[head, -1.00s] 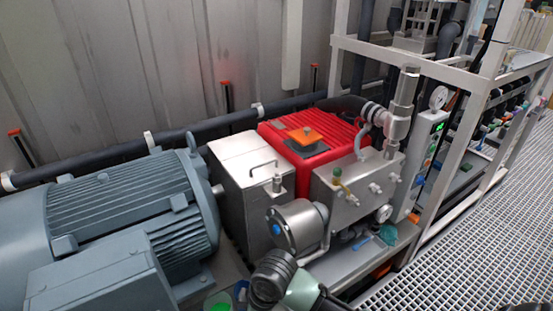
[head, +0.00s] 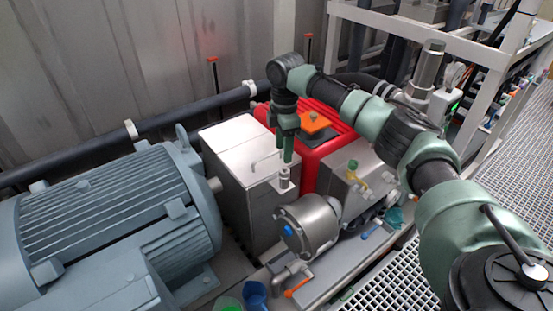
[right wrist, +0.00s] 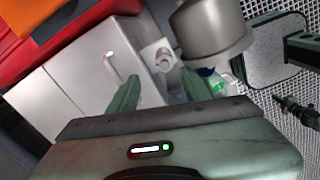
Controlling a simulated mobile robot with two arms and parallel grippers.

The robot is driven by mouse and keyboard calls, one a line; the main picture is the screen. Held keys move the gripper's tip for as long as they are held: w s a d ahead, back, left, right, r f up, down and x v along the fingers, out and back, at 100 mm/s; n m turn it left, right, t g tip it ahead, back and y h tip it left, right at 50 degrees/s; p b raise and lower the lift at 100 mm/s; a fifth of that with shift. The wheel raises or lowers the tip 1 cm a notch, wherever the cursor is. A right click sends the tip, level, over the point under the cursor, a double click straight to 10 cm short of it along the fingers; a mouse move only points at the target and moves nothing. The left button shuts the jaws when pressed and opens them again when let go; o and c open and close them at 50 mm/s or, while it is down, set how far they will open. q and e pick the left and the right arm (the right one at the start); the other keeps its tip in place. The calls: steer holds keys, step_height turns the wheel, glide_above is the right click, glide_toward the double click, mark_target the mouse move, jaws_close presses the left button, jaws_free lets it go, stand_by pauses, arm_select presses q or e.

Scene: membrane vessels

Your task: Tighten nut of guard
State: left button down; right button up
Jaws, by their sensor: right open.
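The guard (head: 235,160) is a silver metal box with a thin handle on top, between the grey motor and the red pump. The nut (head: 284,179) is a small metal cylinder on a bracket at the guard's right edge. My right gripper (head: 284,158) points down just above the nut, open and empty. In the right wrist view, the nut (right wrist: 163,61) shows in the gap between the two green fingers (right wrist: 160,88), apart from both. The guard (right wrist: 88,65) fills the left of that view. My left gripper is not in view.
The red pump (head: 338,128) with an orange block (head: 316,122) stands behind my right gripper. A round silver housing (head: 310,224) is in front of the nut. A blue cup (head: 255,295) and a green cup (head: 228,304) are below. Open grating (head: 395,275) lies at right.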

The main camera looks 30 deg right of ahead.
mark_target(285, 170)
steer(key=shift+s+f, duration=0.7)
steer(key=shift+f, duration=0.3)
steer(key=f, duration=0.5)
steer(key=shift+w+p, duration=0.35)
steer(key=shift+s, duration=0.1)
steer(key=shift+c, duration=0.3)
jaws_close()
